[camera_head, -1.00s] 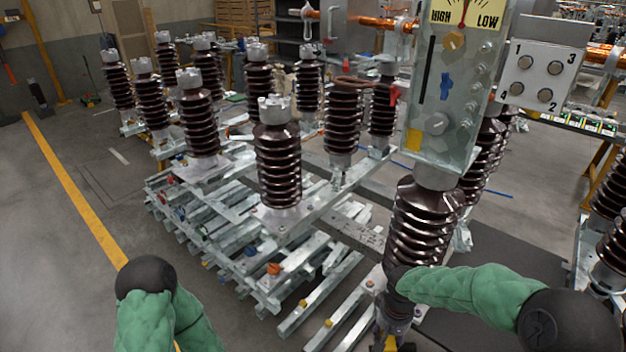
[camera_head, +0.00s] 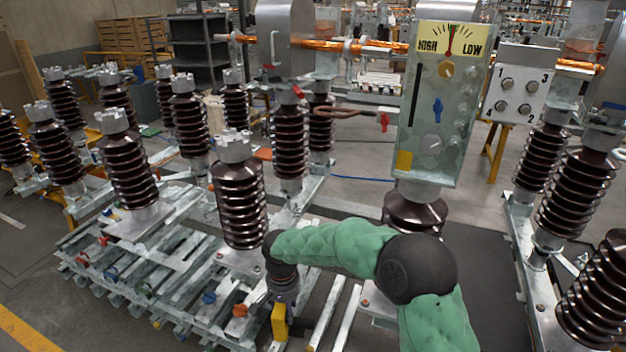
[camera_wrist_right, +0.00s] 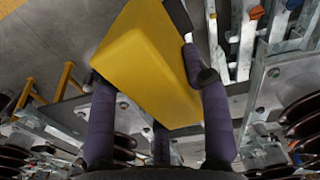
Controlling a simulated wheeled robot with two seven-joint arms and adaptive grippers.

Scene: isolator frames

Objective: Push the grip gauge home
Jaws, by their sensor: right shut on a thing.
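A glass-fronted box (camera_head: 417,180) carries a dial (camera_head: 450,40) marked HIGH and LOW with a red needle near upright. The box has a dark vertical slot, a blue knob (camera_head: 437,110) and a yellow patch (camera_head: 404,160) at its lower left. It stands on a brown ribbed insulator (camera_head: 413,212). My right gripper (camera_head: 280,306) is below and left of this box, pointing down and shut on a yellow block (camera_head: 279,324). The block fills the middle of the right wrist view (camera_wrist_right: 150,65), between the purple fingers. I cannot tell which thing is the grip gauge. My left gripper is out of view.
A plate with four numbered buttons (camera_head: 517,82) is right of the dial box. Brown insulators (camera_head: 240,205) stand on metal frames at left and right. Metal bars (camera_head: 190,262) lie low at left. A red-handled part (camera_head: 384,121) sits left of the box.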

